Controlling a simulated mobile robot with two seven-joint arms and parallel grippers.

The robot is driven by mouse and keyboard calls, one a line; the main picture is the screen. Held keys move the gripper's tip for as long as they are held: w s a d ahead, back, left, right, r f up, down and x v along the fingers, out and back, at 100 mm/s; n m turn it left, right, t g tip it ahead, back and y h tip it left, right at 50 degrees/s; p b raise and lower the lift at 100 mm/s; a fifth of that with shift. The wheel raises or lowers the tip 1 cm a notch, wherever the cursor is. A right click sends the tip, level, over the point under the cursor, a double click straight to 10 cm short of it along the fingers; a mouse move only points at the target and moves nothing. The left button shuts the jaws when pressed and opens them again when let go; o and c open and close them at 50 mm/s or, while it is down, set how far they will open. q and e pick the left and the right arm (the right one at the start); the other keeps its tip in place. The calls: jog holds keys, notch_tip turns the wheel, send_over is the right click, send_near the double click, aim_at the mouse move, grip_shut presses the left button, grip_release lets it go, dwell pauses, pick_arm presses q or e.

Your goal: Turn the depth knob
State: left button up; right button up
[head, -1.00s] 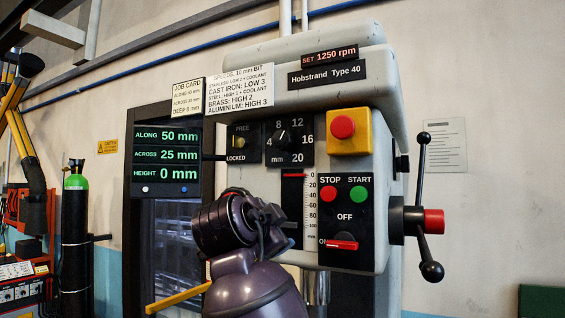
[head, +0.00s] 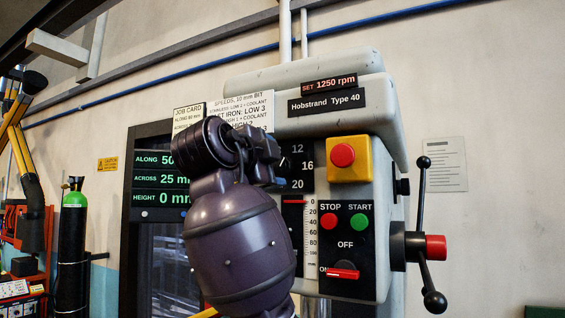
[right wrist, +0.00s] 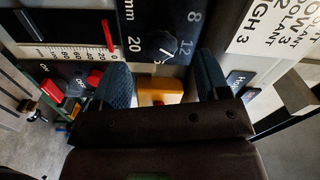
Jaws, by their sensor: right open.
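The depth knob (right wrist: 165,45) is a dark round knob on a black dial plate (right wrist: 140,20) marked in mm. It shows in the right wrist view just beyond my right gripper's fingers. In the head view the knob is hidden behind my right gripper (head: 270,156); only the plate's right side (head: 299,166) with 12, 16 and 20 shows. My right gripper also shows in the right wrist view (right wrist: 160,78), its two blue-grey fingers open with nothing held between them. I cannot tell whether the fingertips touch the plate. My left gripper is not in view.
To the right are a yellow box with a red button (head: 343,153), the stop and start panel (head: 345,240) and a lever handle (head: 425,165). Below the dial is the depth scale (head: 311,232), its red pointer near 0. A readout screen (head: 158,180) is partly hidden.

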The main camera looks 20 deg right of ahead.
aim_at(280, 166)
jog(key=shift+p+x, duration=0.7)
jog(key=shift+x, duration=2.05)
jog(key=c, duration=0.9)
